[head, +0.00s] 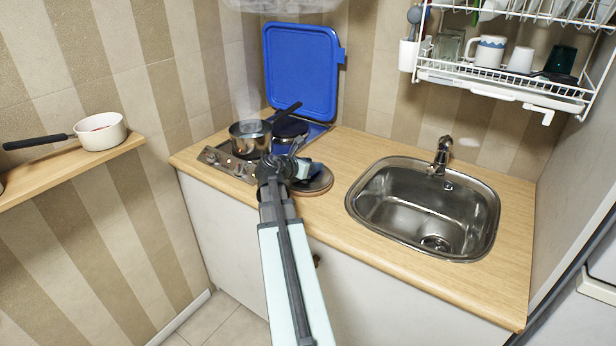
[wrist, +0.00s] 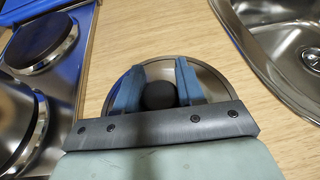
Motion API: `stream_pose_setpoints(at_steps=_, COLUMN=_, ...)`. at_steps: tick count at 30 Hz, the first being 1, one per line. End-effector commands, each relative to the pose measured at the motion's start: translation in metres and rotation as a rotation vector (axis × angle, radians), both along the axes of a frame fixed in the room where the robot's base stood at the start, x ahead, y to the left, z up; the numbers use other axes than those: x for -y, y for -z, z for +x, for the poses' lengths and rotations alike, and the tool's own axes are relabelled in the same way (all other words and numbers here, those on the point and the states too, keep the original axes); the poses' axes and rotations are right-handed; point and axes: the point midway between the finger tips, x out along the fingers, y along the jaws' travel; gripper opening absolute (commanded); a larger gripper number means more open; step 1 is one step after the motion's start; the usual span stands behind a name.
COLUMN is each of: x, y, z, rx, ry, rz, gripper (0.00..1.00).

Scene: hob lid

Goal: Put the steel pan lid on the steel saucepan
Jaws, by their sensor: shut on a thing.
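The steel saucepan (head: 250,138) stands on the hob at the back left of the counter, its black handle pointing up and right, with steam above it. The steel pan lid (head: 316,181) is on or just above the wooden counter, right of the hob; I cannot tell whether it touches the wood. In the wrist view the lid (wrist: 202,78) shows as a disc with a round black knob (wrist: 158,95). My gripper (wrist: 160,88) has its two blue fingers on either side of the knob, shut on it. In the head view my gripper (head: 298,172) partly hides the lid.
The hob (head: 213,157) has its blue cover (head: 303,70) raised against the wall. A steel sink (head: 400,190) lies to the right. A dish rack (head: 500,78) hangs above it. A white pan (head: 100,132) stands on the left shelf.

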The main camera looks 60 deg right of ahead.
Motion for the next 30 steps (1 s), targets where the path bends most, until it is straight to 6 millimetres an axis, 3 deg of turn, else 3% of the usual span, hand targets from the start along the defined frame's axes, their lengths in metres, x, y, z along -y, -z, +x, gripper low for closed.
stream_pose_setpoints(at_steps=17, x=0.000, y=-0.002, z=0.000, rx=0.000, ry=0.000, rz=-0.001, gripper=0.00)
stream_pose_setpoints(at_steps=30, x=0.000, y=-0.022, z=0.000, rx=0.001, ry=0.000, rz=-0.001, gripper=0.00)
